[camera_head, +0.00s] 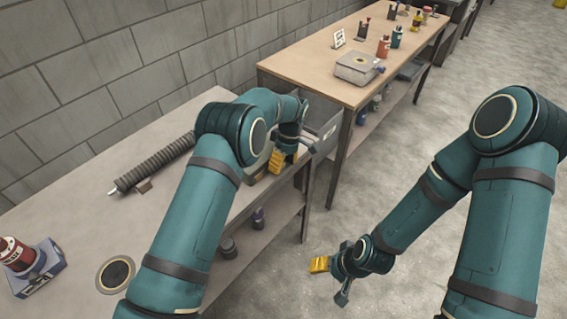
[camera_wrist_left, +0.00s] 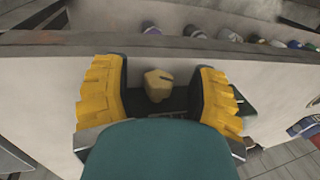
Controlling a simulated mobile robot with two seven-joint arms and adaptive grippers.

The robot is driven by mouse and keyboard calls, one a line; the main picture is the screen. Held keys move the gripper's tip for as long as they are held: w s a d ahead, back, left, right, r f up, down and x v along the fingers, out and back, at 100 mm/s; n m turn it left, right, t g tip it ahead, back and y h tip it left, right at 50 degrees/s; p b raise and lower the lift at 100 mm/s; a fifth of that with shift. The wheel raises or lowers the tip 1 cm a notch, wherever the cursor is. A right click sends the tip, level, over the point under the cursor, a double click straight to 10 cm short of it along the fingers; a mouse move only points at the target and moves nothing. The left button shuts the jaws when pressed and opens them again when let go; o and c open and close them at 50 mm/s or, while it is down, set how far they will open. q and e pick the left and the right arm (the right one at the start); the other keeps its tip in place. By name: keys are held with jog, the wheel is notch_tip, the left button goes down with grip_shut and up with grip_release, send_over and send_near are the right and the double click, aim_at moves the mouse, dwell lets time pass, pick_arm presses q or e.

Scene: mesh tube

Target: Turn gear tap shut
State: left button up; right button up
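My left gripper (camera_head: 281,160) is low at the right end of the near bench, its yellow fingers pointing down near the bench edge. In the left wrist view its two yellow fingers (camera_wrist_left: 160,95) are apart. A small beige, knob-like piece with a dark slot (camera_wrist_left: 158,84) shows between them, with space on both sides. It may be the gear tap, but I cannot tell for sure. No contact with the fingers shows. In the head view my arm and gripper hide this spot. My right gripper (camera_head: 335,271) hangs over the floor, away from the benches; its opening is unclear.
The near bench (camera_head: 75,215) carries a ribbed dark tube (camera_head: 155,163), a round dark disc (camera_head: 115,274) and a red-and-grey device (camera_head: 27,262). The far bench (camera_head: 310,62) holds a grey box (camera_head: 359,67) and several bottles. The floor at right (camera_head: 510,60) is clear.

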pick_arm(q)
jog(key=shift+r, duration=0.15)
jog(key=v, duration=1.1)
jog(key=shift+r, duration=0.4)
jog(key=shift+d+f, duration=0.1)
